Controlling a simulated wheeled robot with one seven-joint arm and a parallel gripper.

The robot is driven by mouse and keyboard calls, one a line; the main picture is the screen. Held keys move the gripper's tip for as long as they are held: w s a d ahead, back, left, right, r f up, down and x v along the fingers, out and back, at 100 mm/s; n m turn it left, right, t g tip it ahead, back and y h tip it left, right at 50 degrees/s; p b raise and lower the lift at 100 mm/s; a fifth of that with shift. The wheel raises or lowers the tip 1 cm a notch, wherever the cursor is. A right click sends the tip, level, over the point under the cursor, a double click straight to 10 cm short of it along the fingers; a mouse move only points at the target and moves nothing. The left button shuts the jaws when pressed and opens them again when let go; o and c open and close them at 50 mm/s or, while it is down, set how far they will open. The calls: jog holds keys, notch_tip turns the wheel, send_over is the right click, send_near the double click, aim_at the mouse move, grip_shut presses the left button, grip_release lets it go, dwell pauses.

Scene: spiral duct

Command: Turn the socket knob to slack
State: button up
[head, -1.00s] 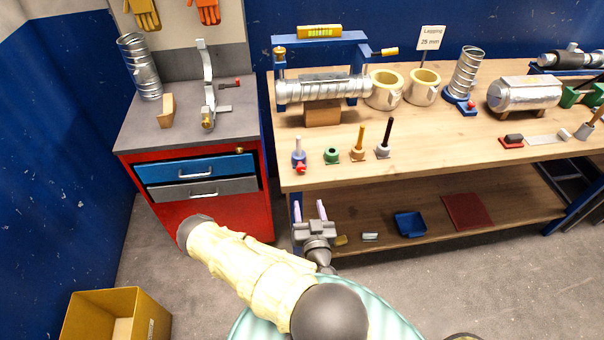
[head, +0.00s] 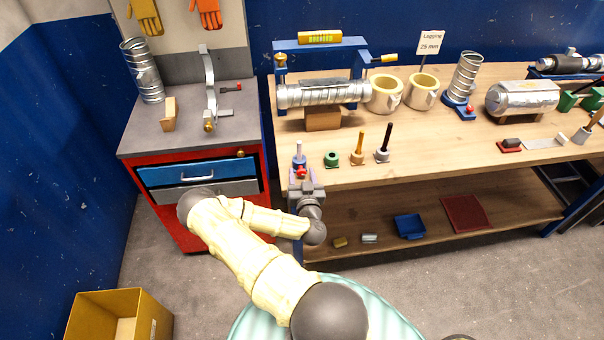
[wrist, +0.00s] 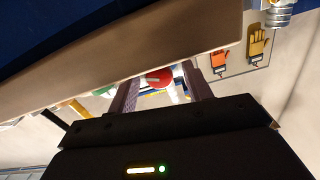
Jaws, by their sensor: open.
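The red socket knob (head: 301,171) is on the front of a small blue socket (head: 299,161) that holds a pale upright peg, at the bench's front left. My gripper (head: 305,181) is at the bench's front edge, right by the knob, and partly covers it in the head view. In the wrist view the red knob (wrist: 158,77) shows between my two open pale purple fingers (wrist: 160,88), beyond the bench edge. I cannot tell whether either finger touches it.
The wooden bench's front edge (head: 400,178) runs close by my gripper. A green ring piece (head: 332,159), an orange-handled peg (head: 358,146) and a black-handled peg (head: 383,143) stand to the right of the socket. A red cabinet (head: 190,226) stands at the left.

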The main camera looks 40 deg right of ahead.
jog(key=c, duration=1)
jog(key=shift+n, duration=0.4)
jog(key=n+b, duration=0.1)
jog(key=n, duration=0.2)
jog(key=shift+w, duration=0.1)
jog(key=shift+n+b, duration=0.5)
jog(key=shift+n, duration=1.5)
